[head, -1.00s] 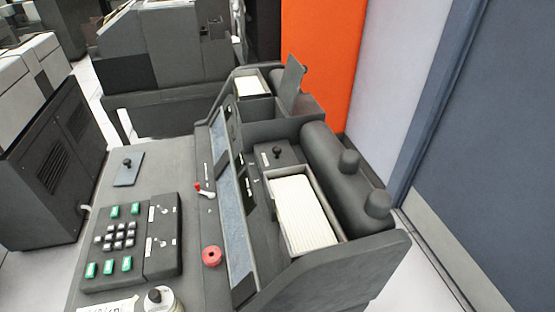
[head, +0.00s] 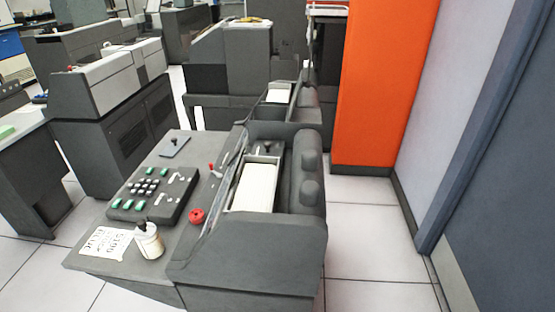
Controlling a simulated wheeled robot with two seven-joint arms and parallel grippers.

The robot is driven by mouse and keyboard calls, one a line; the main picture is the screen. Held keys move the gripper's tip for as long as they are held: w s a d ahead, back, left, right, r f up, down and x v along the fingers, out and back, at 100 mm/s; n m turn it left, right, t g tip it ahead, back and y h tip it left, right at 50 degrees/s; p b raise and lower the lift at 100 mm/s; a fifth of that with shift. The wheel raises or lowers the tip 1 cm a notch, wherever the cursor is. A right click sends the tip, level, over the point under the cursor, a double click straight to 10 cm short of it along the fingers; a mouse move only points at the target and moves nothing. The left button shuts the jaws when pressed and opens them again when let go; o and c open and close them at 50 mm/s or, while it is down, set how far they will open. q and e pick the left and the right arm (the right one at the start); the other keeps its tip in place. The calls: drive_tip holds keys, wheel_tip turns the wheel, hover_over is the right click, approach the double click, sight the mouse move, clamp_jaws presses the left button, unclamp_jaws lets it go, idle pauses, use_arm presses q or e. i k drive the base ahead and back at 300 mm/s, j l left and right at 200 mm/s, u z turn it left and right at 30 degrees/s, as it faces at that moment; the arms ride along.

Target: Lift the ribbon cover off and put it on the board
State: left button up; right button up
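I cannot tell for sure which part is the ribbon cover. A small dark plate with a black knob (head: 265,148) sits in the grey punch machine (head: 255,255), just behind the card hopper. A flat blue-grey plate (head: 172,150), also with a black knob on it, lies on the far part of the machine's desk top (head: 203,143). No separate thing is clearly the board. Neither of my grippers shows in the head view.
White cards (head: 255,187) fill the hopper. A keypad (head: 150,194), a red knob (head: 197,215), a white pot (head: 149,240) and a paper label (head: 106,243) are on the desk. An orange panel (head: 385,85) stands behind. The floor (head: 365,245) at the right is clear.

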sight(272, 148)
drive_tip(key=i+l+u, duration=0.2)
drive_tip(key=l, duration=0.2)
drive_tip(key=l+u, duration=0.15)
drive_tip(key=l, duration=0.3)
drive_tip(key=i+l+u, duration=0.2)
drive_tip(key=l, duration=0.25)
drive_tip(key=l+u, duration=0.15)
drive_tip(key=l, duration=0.3)
drive_tip(key=i+l+u, duration=0.35)
drive_tip(key=l, duration=0.4)
drive_tip(key=i+l+u, duration=0.15)
drive_tip(key=i+l, duration=0.2)
drive_tip(key=l, duration=0.05)
